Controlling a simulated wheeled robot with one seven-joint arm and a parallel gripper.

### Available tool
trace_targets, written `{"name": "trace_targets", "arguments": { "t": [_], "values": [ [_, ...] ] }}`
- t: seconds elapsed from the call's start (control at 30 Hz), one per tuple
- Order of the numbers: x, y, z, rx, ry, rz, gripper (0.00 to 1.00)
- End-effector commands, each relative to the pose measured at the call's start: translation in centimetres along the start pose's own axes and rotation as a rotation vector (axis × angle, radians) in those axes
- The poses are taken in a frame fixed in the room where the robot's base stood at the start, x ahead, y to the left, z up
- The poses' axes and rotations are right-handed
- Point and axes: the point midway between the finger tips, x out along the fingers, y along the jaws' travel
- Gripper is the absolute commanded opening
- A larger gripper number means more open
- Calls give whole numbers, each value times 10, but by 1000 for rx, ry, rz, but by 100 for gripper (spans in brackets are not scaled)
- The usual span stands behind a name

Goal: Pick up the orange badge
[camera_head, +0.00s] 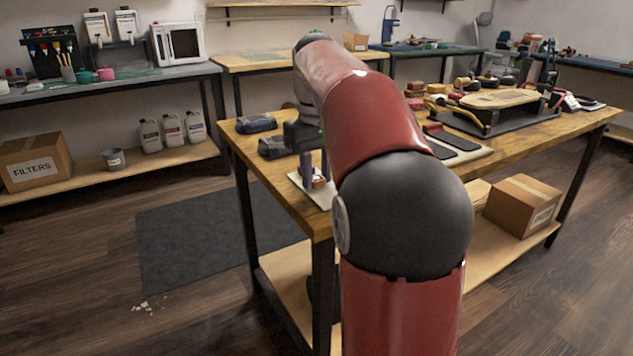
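My gripper (315,176) points down over the near left corner of the wooden workbench, its two dark fingers apart. A small orange item (319,183), perhaps the orange badge, shows low between the fingers, at a pale flat sheet or board (322,198). It is too small to make out its shape or whether a finger touches it. My red arm hides part of the bench to the right of the gripper.
Dark objects (256,124) lie on the workbench (228,134) left of my gripper. Dark pads (452,139) on a light board and a wooden skateboard-like deck (500,98) on a black stand lie to the right. A cardboard box (522,205) is on the lower shelf.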

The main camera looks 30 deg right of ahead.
Motion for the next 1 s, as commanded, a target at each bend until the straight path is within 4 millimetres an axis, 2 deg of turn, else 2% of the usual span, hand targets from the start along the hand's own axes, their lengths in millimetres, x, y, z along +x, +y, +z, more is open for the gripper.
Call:
{"name": "trace_targets", "arguments": {
  "t": [0.03,0.1,0.53,1.0],
  "values": [
    [0,0,0,0,0,0,14],
    [0,0,0,0,0,0,7],
    [-6,-1,0,0,0,0,7],
    [-51,-8,-2,-2,0,0,7]
  ]
}}
